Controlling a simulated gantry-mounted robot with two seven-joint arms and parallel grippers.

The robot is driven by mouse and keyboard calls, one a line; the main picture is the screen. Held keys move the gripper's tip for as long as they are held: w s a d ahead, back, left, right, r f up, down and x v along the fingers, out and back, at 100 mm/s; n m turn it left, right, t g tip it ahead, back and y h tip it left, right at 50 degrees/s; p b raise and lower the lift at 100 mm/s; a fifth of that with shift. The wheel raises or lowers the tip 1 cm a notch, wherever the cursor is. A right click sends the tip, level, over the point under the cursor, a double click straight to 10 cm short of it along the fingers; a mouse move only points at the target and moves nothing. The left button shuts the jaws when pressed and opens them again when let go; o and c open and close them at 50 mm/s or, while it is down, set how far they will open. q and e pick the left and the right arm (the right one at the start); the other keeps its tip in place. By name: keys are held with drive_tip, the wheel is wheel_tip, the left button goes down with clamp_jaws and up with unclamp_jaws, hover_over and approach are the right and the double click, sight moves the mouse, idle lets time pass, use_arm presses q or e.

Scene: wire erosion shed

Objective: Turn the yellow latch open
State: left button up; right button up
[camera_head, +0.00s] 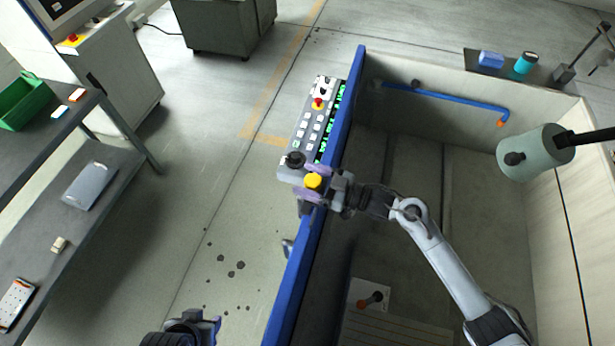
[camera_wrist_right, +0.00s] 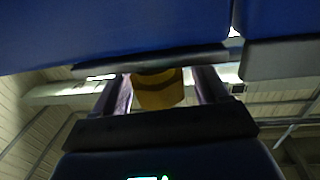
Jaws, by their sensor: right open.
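The yellow latch (camera_head: 313,181) is a small knob at the lower end of the grey control panel, by the blue tank edge. My right gripper (camera_head: 314,182) is open, with one purple finger on the far side of the latch and one on the near side. In the right wrist view the yellow latch (camera_wrist_right: 157,90) sits between the two fingers (camera_wrist_right: 160,92); I cannot tell whether they touch it. My left gripper (camera_head: 214,326) shows only partly at the bottom edge, away from the latch, and its opening is unclear.
The control panel (camera_head: 309,125) carries a red button (camera_head: 318,103), a black knob (camera_head: 294,159) and several keys close to the latch. The blue tank wall (camera_head: 343,130) runs beside it. A grey-green cylinder (camera_head: 535,152) hangs at the right.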

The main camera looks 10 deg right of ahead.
drive_tip(key=p+v, duration=0.2)
drive_tip(key=v, duration=0.5)
drive_tip(key=shift+r, duration=0.1)
